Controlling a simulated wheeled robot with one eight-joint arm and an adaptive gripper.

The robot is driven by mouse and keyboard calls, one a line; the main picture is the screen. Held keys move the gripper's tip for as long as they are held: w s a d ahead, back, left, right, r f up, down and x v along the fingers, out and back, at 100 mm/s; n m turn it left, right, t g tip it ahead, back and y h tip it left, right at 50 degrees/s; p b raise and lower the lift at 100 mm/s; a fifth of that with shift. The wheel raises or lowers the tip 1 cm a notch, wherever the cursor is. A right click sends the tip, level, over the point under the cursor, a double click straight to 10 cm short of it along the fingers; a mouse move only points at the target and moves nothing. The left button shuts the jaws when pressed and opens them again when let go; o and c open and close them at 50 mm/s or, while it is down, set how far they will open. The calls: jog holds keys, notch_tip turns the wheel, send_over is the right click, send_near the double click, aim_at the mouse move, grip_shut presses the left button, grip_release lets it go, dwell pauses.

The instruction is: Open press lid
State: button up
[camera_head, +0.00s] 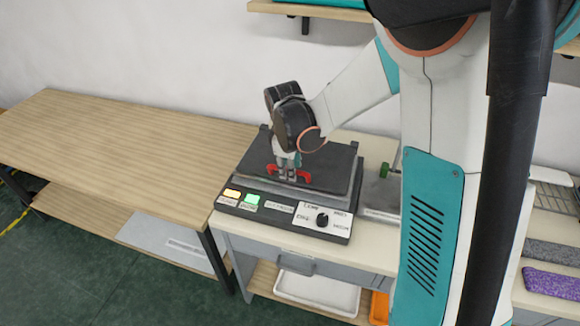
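The press (318,216) is a low dark unit with a grey body on the light-topped workbench. Its dark flat lid (245,166) lies down over the body. A red handle (304,177) sits at the lid's front edge, with red showing on both sides of my gripper. My gripper (288,174) reaches down onto the handle from above. The fingers are too small in the view to tell whether they are closed on it.
A bare wooden table (110,150) stands to the left. A drawer (297,264) is under the press, with a white tray (318,290) on the shelf below. Grey and purple pieces (552,282) lie at the far right. A wall shelf (305,9) is above.

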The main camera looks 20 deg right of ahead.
jog(key=shift+c, duration=0.3)
grip_shut()
jog(key=shift+r, duration=0.1)
jog(key=shift+w+d+r+p, duration=0.2)
jog(key=shift+r+p, duration=0.15)
jog(key=shift+r, duration=0.2)
jog(key=w+d+r+p, duration=0.4)
jog(key=w+d+r, duration=0.1)
jog(key=w+r, duration=0.2)
jog(key=w+d+r+g+p, duration=0.1)
jog(key=w+d+r+p, duration=0.3)
jog(key=w+d+r, duration=0.2)
jog(key=shift+w+d+r+y, duration=0.25)
jog(key=shift+w+r+y, duration=0.15)
jog(key=shift+w+r, duration=0.75)
jog(key=shift+w+f, duration=0.1)
